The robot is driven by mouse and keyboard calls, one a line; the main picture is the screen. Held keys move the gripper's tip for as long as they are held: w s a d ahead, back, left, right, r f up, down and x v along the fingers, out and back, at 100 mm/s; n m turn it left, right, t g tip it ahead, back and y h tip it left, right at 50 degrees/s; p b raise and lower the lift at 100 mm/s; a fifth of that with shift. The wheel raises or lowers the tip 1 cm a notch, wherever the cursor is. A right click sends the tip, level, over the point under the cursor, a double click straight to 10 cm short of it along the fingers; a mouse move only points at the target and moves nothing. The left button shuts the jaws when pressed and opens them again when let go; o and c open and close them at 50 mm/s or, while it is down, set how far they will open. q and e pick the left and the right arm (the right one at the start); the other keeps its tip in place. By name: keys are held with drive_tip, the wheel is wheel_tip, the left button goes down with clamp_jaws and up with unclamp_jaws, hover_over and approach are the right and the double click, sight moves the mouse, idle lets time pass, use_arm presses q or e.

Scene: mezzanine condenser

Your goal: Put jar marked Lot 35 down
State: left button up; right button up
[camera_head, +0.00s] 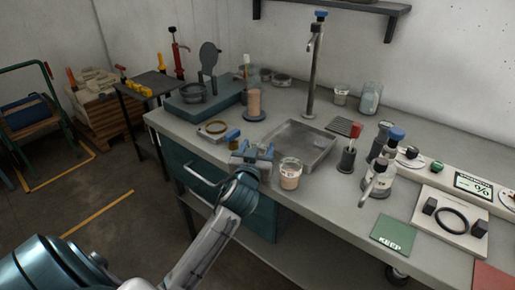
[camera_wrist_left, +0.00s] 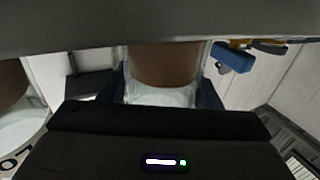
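My left gripper (camera_head: 254,151) is low over the bench's front edge, just left of a jar with brown contents (camera_head: 289,173) that stands upright on the bench. In the left wrist view, another clear jar with brown contents (camera_wrist_left: 165,68) sits between my dark blue fingers, which appear to press on its sides. In the head view the gripper mostly hides this held jar. I cannot tell whether its base touches the bench, and no lot number is readable. My right gripper is not in view.
A shallow metal tray (camera_head: 300,143) lies behind the gripper. A blue block (camera_head: 232,134) and a brass-coloured ring (camera_head: 215,127) lie to its left. Bare bench lies between the standing jar and the green mat (camera_head: 394,234).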

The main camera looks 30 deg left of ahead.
use_arm(q)
drive_tip(key=shift+o, duration=0.9)
